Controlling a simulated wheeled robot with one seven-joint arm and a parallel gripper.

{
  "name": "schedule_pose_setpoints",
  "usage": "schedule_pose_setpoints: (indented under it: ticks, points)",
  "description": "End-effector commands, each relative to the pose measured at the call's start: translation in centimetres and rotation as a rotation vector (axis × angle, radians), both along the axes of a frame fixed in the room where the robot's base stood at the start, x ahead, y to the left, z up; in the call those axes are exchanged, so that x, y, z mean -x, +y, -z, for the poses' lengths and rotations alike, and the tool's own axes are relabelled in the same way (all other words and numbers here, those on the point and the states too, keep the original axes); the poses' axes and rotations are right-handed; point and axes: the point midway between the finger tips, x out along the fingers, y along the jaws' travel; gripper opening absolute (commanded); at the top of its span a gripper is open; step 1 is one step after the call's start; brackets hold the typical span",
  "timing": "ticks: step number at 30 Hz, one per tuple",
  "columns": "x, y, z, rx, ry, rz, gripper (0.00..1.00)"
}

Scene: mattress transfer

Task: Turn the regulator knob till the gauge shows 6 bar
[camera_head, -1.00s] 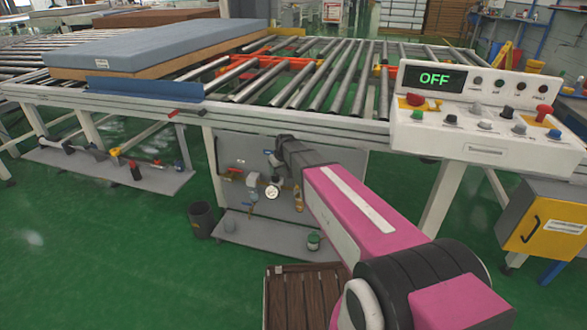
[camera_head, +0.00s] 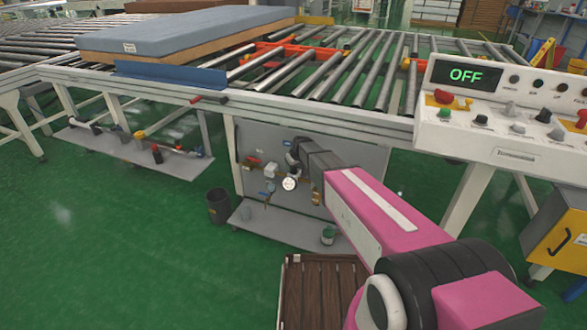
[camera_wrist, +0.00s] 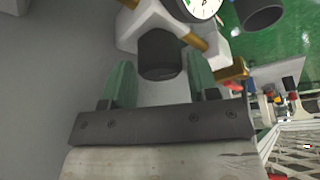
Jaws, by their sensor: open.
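The regulator knob (camera_wrist: 160,54) is a dark, round cap on a pale regulator body (camera_wrist: 150,20) in the wrist view. My gripper (camera_wrist: 157,64) is open, with one green finger on each side of the knob; I cannot tell whether either finger touches it. The gauge (camera_wrist: 203,5) is cut off by the top edge of the wrist view, so its needle reading is unclear. In the head view the gauge (camera_head: 289,184) is a small white dial, too small to read. My gripper (camera_head: 293,160) is just above it there, and the knob is hidden or indistinct.
The regulator is on a grey panel (camera_head: 350,160) below the roller conveyor (camera_head: 330,75), which carries a blue-topped mattress (camera_head: 185,35). A control box (camera_head: 465,75) reads OFF.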

Motion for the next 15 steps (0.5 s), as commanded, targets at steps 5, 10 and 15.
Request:
schedule_pose_setpoints:
  ticks: [5,10,15]
  points:
    - [-0.42,0.25,1.10,-0.001,-0.001,0.000,0.55]
    - [-0.37,0.24,1.09,-0.001,-0.001,0.000,0.55]
    - [-0.37,0.24,1.08,0.000,0.000,0.000,0.20]
